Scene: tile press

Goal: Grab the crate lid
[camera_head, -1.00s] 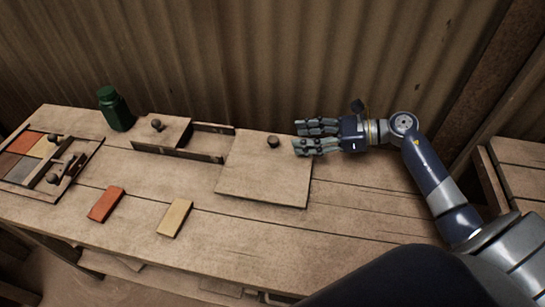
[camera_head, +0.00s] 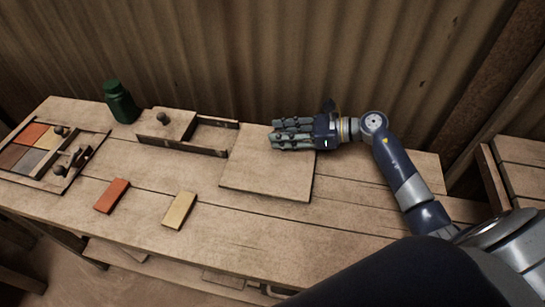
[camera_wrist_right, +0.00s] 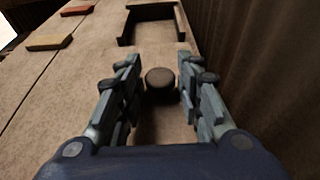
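The crate lid (camera_head: 265,175) is a flat, square wooden board lying on the bench, and its dark round knob (camera_wrist_right: 160,78) shows in the wrist view. My right gripper (camera_head: 275,134) is over the lid's far part and hides the knob in the head view. In the wrist view its two fingers are apart, one on each side of the knob, with gaps between. I cannot tell whether a finger touches it. The low wooden crate (camera_head: 180,148) stands just left of the lid, with a knobbed board on its left part. My left gripper is not in view.
A red tile (camera_head: 112,196) and a yellow tile (camera_head: 179,210) lie toward the front. A framed tray of coloured tiles (camera_head: 82,178) is at the left. A corrugated wall (camera_head: 220,50) rises behind the bench.

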